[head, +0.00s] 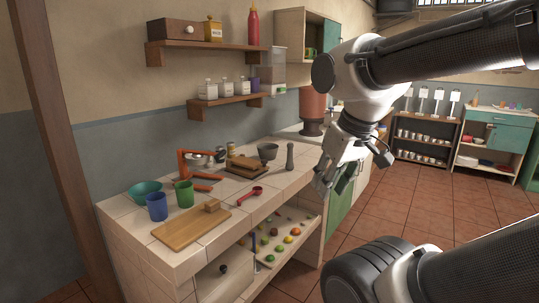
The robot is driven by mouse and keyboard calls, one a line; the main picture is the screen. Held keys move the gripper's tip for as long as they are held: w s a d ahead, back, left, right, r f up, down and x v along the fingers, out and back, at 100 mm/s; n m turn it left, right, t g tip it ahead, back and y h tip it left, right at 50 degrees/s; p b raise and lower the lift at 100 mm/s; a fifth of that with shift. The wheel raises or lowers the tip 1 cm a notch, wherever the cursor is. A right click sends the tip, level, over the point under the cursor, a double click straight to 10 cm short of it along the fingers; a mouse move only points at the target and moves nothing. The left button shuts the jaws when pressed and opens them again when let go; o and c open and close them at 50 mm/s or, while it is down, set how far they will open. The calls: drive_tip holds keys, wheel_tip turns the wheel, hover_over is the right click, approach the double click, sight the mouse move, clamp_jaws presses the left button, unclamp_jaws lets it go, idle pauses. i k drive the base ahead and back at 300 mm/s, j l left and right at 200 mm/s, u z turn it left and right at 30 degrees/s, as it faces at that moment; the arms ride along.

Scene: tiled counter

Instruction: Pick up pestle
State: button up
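The pestle (290,156) is a slim dark grey piece standing upright on the tiled counter, near its front edge. A grey mortar (267,152) stands just to its left. My gripper (333,186) hangs to the right of the pestle, pointing down, in front of the counter's edge. It is apart from the pestle. Its fingers look spread with nothing between them, though they are small in this view.
A wooden board stack (246,165), a red ladle (251,193), an orange press (196,168), cups and a cutting board (190,228) share the tiled counter (228,208). Shelves (208,47) hang on the wall. A lower shelf holds several fruits. The floor (450,215) at right is clear.

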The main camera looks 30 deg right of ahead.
sight(290, 166)
drive_tip(key=i+l, duration=0.15)
drive_tip(key=l, duration=0.2)
drive_tip(key=i+l+u, duration=0.1)
drive_tip(key=l, duration=0.3)
drive_tip(key=i+l, duration=0.25)
drive_tip(key=i+l+u, duration=0.1)
drive_tip(key=l, duration=0.4)
drive_tip(key=i+l, duration=0.2)
drive_tip(key=l, duration=0.2)
drive_tip(key=i+l+u, duration=0.1)
drive_tip(key=l, duration=0.25)
drive_tip(key=i+l, duration=0.2)
drive_tip(key=l, duration=0.2)
